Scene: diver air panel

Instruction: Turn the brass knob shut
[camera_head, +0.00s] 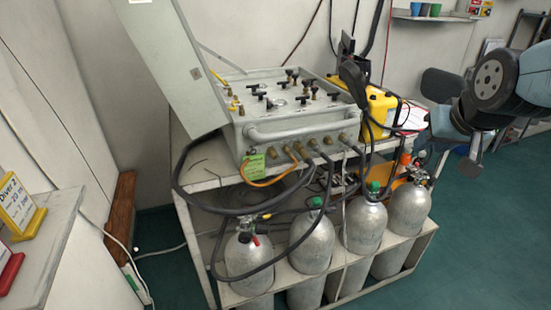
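The grey air panel (290,128) sits in an open case on top of the cart. Small brass-coloured fittings (241,110) stand at its left edge, and more brass fittings (297,149) line its front face. Several black T-handles (279,84) stand on its top. I cannot tell which brass piece is the knob; all are small here. My gripper (459,141) is at the right, in front of the cart's right end and well away from the panel. Its fingers look spread apart, with nothing visible between them.
The raised lid (172,62) stands at the panel's left, and a tubular handle (290,132) crosses its front. Black hoses (180,168) loop around the cart. Several silver cylinders (311,243) stand below. A yellow case (381,108) is right of the panel. Green floor (480,240) is clear at right.

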